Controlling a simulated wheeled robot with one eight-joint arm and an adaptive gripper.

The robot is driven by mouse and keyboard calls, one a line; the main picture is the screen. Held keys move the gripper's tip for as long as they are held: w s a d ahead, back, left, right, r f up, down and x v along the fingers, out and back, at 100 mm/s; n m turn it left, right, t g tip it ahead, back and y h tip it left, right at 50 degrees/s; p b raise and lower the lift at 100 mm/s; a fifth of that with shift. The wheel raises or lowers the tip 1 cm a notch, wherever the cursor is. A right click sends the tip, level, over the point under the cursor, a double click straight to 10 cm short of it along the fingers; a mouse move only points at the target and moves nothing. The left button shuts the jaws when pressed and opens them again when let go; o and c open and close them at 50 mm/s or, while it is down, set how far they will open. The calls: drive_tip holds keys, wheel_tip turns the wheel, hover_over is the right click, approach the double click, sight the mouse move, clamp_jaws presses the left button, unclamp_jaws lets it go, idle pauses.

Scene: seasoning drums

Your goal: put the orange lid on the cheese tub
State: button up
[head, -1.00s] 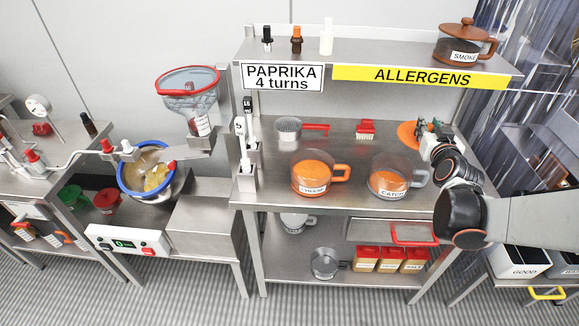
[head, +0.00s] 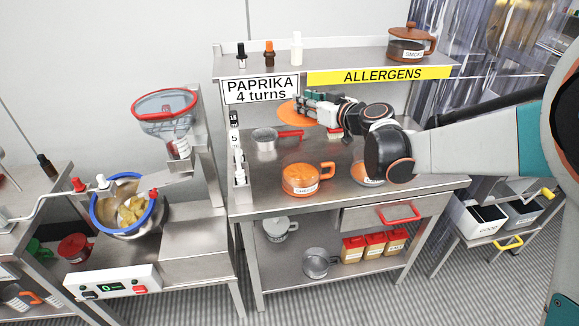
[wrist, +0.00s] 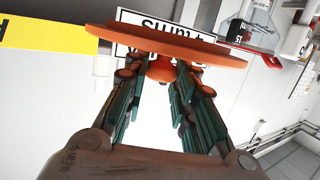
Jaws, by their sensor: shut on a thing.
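The orange lid (head: 287,113) is a flat disc held up in the air above the back of the bench; it also fills the top of the wrist view (wrist: 205,53). My gripper (head: 304,108) is shut on the lid's knob, which shows between the fingers in the wrist view (wrist: 160,70). The cheese tub (head: 302,183) is a clear cup with orange contents, an orange handle and a white label. It stands on the bench, below and a little right of the lid in the head view. Its rim is apart from the lid.
A second labelled tub (head: 368,181) is partly hidden by my arm, right of the cheese tub. A small sieve (head: 266,139) with a red handle lies behind. The upper shelf (head: 350,63) with bottles and a smoke pot overhangs the bench.

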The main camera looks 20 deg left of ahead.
wheel_tip(320, 180, down, 19)
drive_tip(key=b, duration=0.6)
drive_tip(key=shift+f, duration=0.1)
drive_tip(key=shift+f, duration=0.15)
drive_tip(key=o, duration=1.1)
drive_tip(key=shift+c, duration=0.2)
drive_tip(key=shift+r, duration=0.2)
drive_tip(key=p+v, duration=0.2)
drive_tip(key=v, duration=1)
drive_tip(key=shift+p, duration=0.3)
drive_tip(key=shift+d, duration=0.1)
